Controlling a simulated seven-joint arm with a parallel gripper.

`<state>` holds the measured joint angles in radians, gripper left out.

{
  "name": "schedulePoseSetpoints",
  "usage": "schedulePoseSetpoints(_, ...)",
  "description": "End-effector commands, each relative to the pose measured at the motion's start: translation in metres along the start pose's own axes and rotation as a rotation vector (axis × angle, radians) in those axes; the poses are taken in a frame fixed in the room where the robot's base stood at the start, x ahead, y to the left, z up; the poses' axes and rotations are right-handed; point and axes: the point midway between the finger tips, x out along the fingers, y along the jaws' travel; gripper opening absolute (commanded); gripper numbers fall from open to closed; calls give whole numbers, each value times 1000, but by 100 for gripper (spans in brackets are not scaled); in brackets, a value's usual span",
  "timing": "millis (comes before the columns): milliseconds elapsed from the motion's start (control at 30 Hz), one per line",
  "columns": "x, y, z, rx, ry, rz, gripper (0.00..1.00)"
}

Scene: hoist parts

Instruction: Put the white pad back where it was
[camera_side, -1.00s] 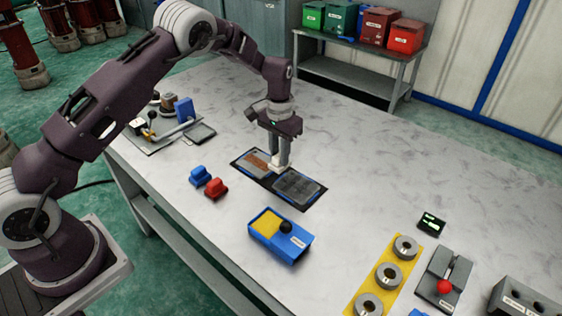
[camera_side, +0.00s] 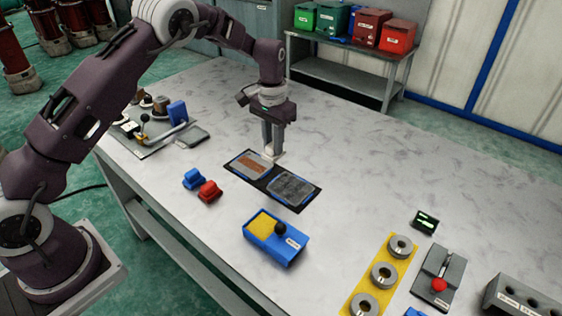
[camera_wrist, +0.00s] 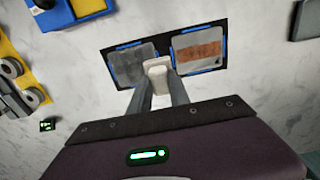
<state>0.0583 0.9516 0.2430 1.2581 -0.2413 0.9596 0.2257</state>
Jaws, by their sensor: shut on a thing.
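My gripper (camera_side: 274,152) is shut on a small white pad (camera_side: 276,157). The pad also shows between the fingertips in the wrist view (camera_wrist: 157,68). It is held at the far edge of a black mat (camera_side: 236,171) bearing two plates. One plate (camera_side: 251,165) has an orange-brown patch, and the other plate (camera_side: 293,189) is dark grey. In the wrist view the pad overlaps the gap between the grey plate (camera_wrist: 130,66) and the orange-patched plate (camera_wrist: 198,50). I cannot tell whether the pad touches the mat.
A blue tray with a yellow pad (camera_side: 262,224) and a black knob stands in front. Blue (camera_side: 194,179) and red (camera_side: 210,191) blocks sit left of it. Grey rings on a yellow strip (camera_side: 359,282) lie at right. The table's far right is clear.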

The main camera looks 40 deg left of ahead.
Motion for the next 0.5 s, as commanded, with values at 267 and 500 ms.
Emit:
schedulePoseSetpoints(267,-5,-19,50,-29,-4,2,0)
schedulePoseSetpoints(500,-11,-26,134,-11,0,1,0)
